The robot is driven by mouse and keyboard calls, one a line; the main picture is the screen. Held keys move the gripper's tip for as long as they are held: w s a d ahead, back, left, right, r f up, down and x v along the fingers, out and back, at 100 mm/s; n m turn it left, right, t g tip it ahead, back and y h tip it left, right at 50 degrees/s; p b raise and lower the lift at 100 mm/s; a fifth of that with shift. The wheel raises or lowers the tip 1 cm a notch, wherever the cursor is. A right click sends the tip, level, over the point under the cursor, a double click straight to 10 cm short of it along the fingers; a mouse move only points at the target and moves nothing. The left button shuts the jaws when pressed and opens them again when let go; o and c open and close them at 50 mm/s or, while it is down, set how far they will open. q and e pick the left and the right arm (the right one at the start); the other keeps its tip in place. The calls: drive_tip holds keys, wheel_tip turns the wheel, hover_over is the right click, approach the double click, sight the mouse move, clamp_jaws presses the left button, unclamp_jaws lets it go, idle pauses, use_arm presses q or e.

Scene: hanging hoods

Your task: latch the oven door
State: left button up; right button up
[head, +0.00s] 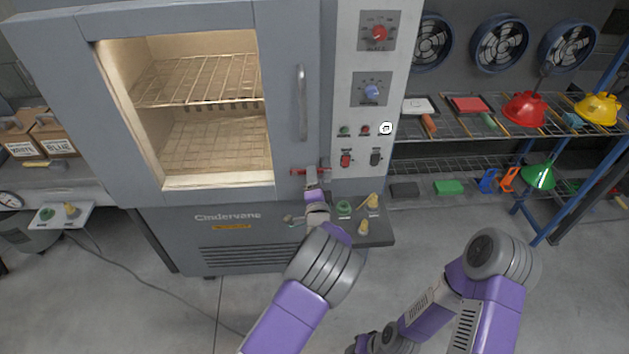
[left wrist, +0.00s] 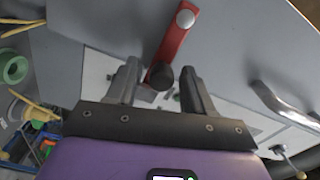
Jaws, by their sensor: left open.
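The grey oven door (head: 288,140) has a large window with wire racks behind it and a vertical handle (head: 302,103) on its right side. It looks shut or nearly shut against the frame. A red latch lever (head: 311,171) lies roughly level at the door's lower right. In the left wrist view the lever (left wrist: 175,45) runs from a silver pivot to a dark knob (left wrist: 161,77). My left gripper (head: 312,184) is at the latch, its open fingers (left wrist: 160,70) on either side of the knob. Contact cannot be told. My right gripper is out of view.
The control panel (head: 362,100) with knobs and switches stands right of the door. A small shelf (head: 378,232) with green and yellow items sits below it. A rack (head: 470,128) with coloured hoods is at right. Open floor lies in front.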

use_arm(q)
drive_tip(key=s+d+p, duration=0.1)
drive_tip(key=s, duration=0.6)
drive_tip(key=shift+s+d, duration=0.15)
drive_tip(key=shift+s, duration=0.1)
drive_tip(key=s+a+f+n+g, duration=0.2)
drive_tip(key=s+a+f+g, duration=0.15)
drive_tip(key=f, duration=0.35)
drive_tip(key=s+a+f+n+g+h, duration=0.1)
drive_tip(key=s+a+f+n+g, duration=0.25)
drive_tip(key=f, duration=0.35)
drive_tip(key=s+a+f+n+g, duration=0.2)
drive_tip(key=s+f, duration=0.3)
drive_tip(key=f, duration=0.2)
drive_tip(key=s+d+f+n+g+h, duration=0.2)
drive_tip(key=s+n+g+h, duration=0.1)
drive_tip(key=s, duration=0.7)
drive_tip(key=s+d+f+n+g+h, duration=0.2)
drive_tip(key=s+n+g, duration=0.3)
drive_tip(key=s, duration=0.5)
drive_tip(key=shift+s+f+n+h, duration=0.15)
drive_tip(key=shift+s+n+h, duration=0.15)
drive_tip(key=shift+h, duration=0.2)
drive_tip(key=shift+w+a, duration=0.1)
